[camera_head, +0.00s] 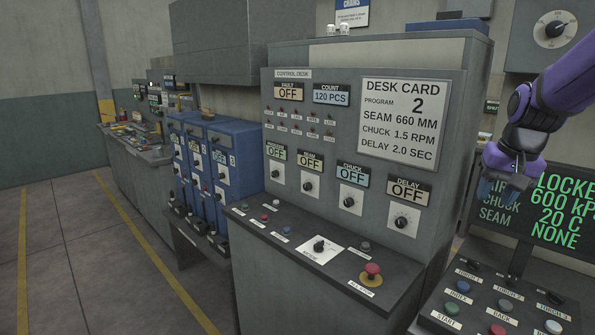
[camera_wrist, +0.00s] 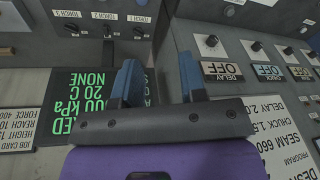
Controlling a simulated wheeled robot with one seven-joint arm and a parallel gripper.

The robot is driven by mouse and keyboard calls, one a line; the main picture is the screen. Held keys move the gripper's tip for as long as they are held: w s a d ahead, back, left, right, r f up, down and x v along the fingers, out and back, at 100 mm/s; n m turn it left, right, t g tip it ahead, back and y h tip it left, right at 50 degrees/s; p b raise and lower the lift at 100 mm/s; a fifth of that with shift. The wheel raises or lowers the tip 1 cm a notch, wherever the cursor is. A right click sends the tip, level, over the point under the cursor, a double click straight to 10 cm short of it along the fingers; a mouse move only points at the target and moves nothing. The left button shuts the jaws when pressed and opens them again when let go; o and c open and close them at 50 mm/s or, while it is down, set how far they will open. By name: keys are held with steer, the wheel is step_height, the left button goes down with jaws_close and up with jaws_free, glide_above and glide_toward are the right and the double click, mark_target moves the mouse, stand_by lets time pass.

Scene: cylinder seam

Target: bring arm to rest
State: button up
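My arm, purple with dark joints, comes in from the right edge in the head view. My gripper (camera_head: 490,192) hangs at its end, pointing down, in front of the left part of the green-lettered screen (camera_head: 555,210). In the wrist view the two blue fingers of my gripper (camera_wrist: 158,75) stand apart with nothing between them. No contact with the screen or desk is visible, but the exact gap cannot be told.
The control desk (camera_head: 330,190) fills the middle, with a red mushroom button (camera_head: 372,270) on its ledge. A button console (camera_head: 500,308) is below the screen. Blue cabinets (camera_head: 235,165) and a workbench (camera_head: 145,165) stand left. The floor (camera_head: 90,260) at far left is clear.

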steer(key=s+a+r+n+t, duration=0.1)
steer(key=s+a+r+n, duration=0.1)
steer(key=s+a, duration=0.5)
steer(key=s+a+r+n+t, duration=0.1)
steer(key=s+a+r+n, duration=0.1)
steer(key=s+a, duration=0.5)
steer(key=s+n, duration=0.1)
steer(key=s, duration=0.4)
steer(key=shift+r+t, duration=0.25)
steer(key=shift+t, duration=0.05)
steer(key=shift+s, duration=0.15)
